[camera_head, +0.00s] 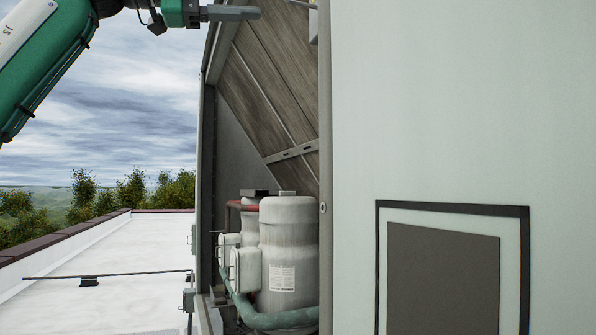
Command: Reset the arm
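My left arm (48,62), green and white, comes in from the upper left. My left gripper (232,13) is at the top edge of the view, its grey fingers pointing right, in front of the open cabinet of the cooler. The fingers overlap from this side, so I cannot tell whether they are open or shut. I see nothing held in them. My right gripper is not in view.
The open cabinet holds white tanks (287,250) with a green hose (272,318) and a red pipe. A large pale panel (450,100) fills the right side. A thin rod (135,273) lies low over the white roof (110,300). The roof at left is mostly clear.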

